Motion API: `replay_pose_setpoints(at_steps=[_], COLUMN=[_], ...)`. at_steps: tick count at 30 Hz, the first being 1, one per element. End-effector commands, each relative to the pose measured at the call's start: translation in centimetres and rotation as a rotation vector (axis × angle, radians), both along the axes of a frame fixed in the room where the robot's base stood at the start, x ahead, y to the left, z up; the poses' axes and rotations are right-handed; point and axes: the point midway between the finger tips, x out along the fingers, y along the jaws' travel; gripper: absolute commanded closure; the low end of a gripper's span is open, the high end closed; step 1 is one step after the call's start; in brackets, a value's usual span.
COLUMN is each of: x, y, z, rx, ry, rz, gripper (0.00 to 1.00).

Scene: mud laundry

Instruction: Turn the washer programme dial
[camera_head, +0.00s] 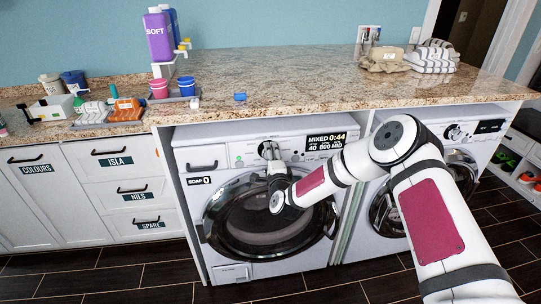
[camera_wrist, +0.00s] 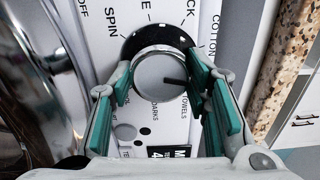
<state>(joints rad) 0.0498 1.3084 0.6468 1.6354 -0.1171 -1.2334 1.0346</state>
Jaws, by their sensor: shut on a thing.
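The washer programme dial (camera_wrist: 153,78) is a round silver knob with a black ring on the white panel. In the wrist view its dark pointer mark points right, towards my right finger, which hides the label there. My gripper (camera_wrist: 160,82) has one teal-padded finger on each side of the dial and is shut on it. In the head view my gripper (camera_head: 272,160) is at the left washer (camera_head: 205,160), covering part of the dial (camera_head: 267,147). The washer display (camera_head: 326,141) reads MIXED 0:44, with 40, 800 and MID below.
A granite worktop (camera_head: 290,95) overhangs the panel closely. A second machine (camera_head: 457,132) stands to the right, partly behind my arm. Bottles, including a purple SOFT one (camera_head: 158,38), and tubs stand on the worktop. Folded towels (camera_head: 432,59) lie at the back right.

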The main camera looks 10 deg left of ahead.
Motion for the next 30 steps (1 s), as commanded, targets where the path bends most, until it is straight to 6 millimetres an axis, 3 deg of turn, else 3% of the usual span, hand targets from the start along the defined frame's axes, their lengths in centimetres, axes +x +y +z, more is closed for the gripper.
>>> replay_pose_setpoints(at_steps=[30], x=[-0.07], y=[0.39], z=[0.40], rx=[-0.915], ry=[-0.268], rz=[0.003], gripper=[0.85])
